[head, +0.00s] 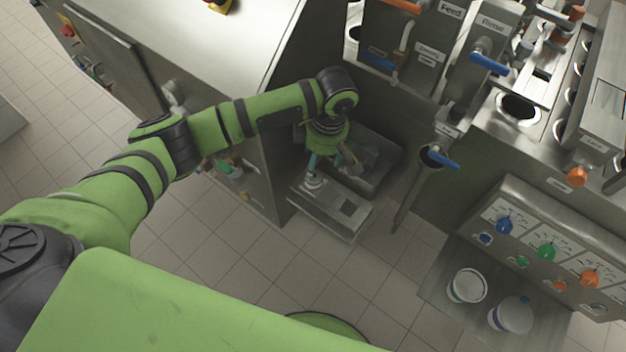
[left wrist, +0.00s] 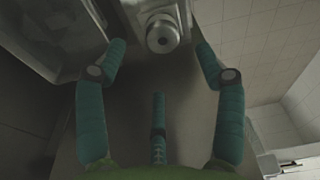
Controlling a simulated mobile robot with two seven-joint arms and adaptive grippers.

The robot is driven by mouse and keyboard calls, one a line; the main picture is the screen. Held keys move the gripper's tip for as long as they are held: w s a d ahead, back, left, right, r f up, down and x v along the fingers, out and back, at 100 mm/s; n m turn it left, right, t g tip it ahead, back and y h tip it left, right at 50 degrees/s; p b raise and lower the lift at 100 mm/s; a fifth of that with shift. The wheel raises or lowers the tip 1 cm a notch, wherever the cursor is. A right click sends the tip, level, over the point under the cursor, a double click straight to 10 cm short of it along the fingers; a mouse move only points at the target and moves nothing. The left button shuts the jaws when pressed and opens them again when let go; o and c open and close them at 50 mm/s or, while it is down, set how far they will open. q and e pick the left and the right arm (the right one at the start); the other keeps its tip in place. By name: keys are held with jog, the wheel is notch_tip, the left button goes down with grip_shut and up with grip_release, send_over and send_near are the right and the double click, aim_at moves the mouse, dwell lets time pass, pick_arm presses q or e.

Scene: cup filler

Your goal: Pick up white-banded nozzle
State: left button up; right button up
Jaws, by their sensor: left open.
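My left gripper (head: 332,168) is open, pointing down over a metal shelf (head: 328,217) beside the machine. In the left wrist view, the left gripper (left wrist: 160,58) shows spread teal fingers with nothing between them. A small pale metal nozzle (head: 313,182) stands on the shelf just below one finger. In the left wrist view, a round metal nozzle (left wrist: 162,35) with a dark centre hole lies just beyond the fingertips, roughly midway between them. Its white band is not clear in either view. My right gripper is out of view.
A metal basin (head: 382,160) lies behind the gripper and the cabinet wall (head: 262,165) is close on the left. Two white tubs (head: 467,286) (head: 514,315) stand at lower right. The tiled floor in front is clear.

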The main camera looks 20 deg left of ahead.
aim_at(314, 184)
pick_arm(q)
jog(key=f, duration=0.4)
jog(key=a+f+p, duration=0.1)
jog(key=f, duration=0.1)
jog(key=shift+a+f, duration=0.1)
jog(key=shift+f, duration=0.25)
grip_shut()
